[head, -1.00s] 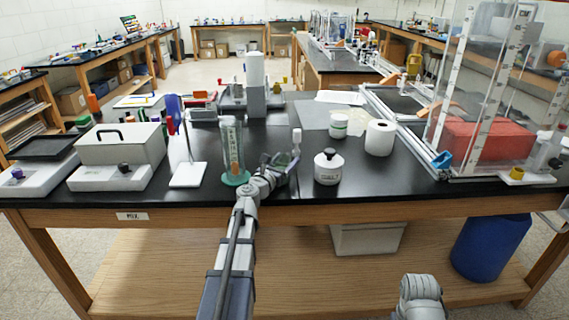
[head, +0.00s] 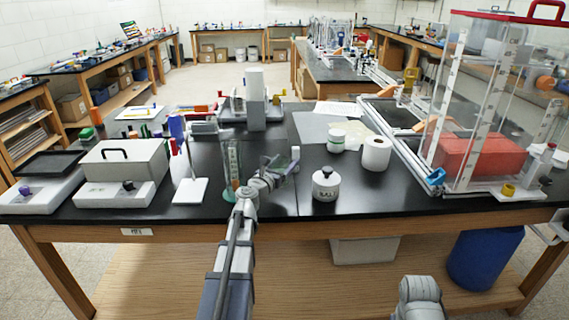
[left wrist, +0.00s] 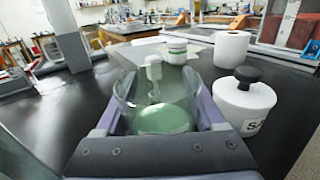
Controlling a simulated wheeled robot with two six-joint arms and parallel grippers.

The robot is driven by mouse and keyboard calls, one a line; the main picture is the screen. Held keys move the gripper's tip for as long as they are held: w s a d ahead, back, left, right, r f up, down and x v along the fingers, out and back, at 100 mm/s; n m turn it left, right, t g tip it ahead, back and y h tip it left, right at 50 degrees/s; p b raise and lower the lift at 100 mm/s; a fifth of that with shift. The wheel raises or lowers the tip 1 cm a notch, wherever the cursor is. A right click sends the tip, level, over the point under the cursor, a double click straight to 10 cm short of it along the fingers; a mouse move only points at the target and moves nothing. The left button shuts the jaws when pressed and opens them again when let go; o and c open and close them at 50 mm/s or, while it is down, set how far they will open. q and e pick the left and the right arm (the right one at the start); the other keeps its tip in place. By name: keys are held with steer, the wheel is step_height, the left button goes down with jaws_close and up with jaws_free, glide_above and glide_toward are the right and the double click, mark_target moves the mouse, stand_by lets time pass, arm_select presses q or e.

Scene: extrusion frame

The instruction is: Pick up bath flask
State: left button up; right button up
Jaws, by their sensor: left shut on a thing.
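The bath flask (left wrist: 160,100) is a clear, rounded vessel with green at its bottom and a pale stopper-like piece at its top. It sits between the fingers of my left gripper (left wrist: 158,98) in the left wrist view. In the head view my left gripper (head: 277,171) is over the black bench, shut on the flask, which is small and mostly hidden there. Whether the flask touches the bench I cannot tell. My right gripper is not in view; only a part of that arm shows at the bottom of the head view.
A graduated cylinder (head: 232,160) with a green base stands just left of my left gripper. A white jar with black knob (head: 326,184) stands close on its right. A white roll (head: 376,154) and a green-banded jar (head: 336,140) are farther back. A clear enclosure (head: 480,110) fills the right.

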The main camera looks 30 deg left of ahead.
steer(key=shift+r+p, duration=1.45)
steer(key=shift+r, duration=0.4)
